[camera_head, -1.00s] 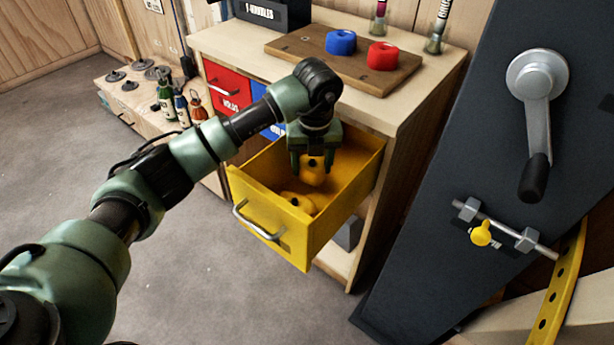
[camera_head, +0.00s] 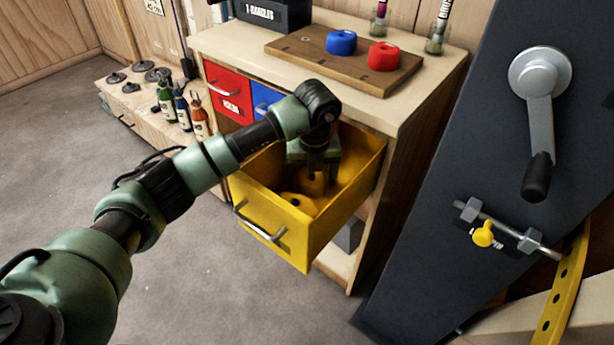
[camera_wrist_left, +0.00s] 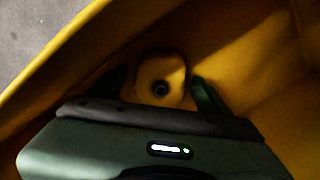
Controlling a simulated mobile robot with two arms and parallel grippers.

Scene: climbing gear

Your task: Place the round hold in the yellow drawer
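The yellow drawer (camera_head: 262,216) is pulled out, and my left gripper (camera_head: 314,172) reaches down into it. A yellow round hold (camera_head: 312,186) is inside the drawer, low between the gripper's fingers. In the left wrist view the hold (camera_wrist_left: 162,82) has a dark centre hole and sits between the two fingertips, with a narrow gap at each side, so the left gripper (camera_wrist_left: 160,84) looks open around it. My right gripper is not in view.
A wooden board (camera_head: 345,67) with a blue hold (camera_head: 342,42) and a red hold (camera_head: 383,56) is on the cabinet top (camera_head: 232,42). A red drawer (camera_head: 229,92) and a blue drawer (camera_head: 264,100) are closed. A dark panel with a crank (camera_head: 540,110) stands at right.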

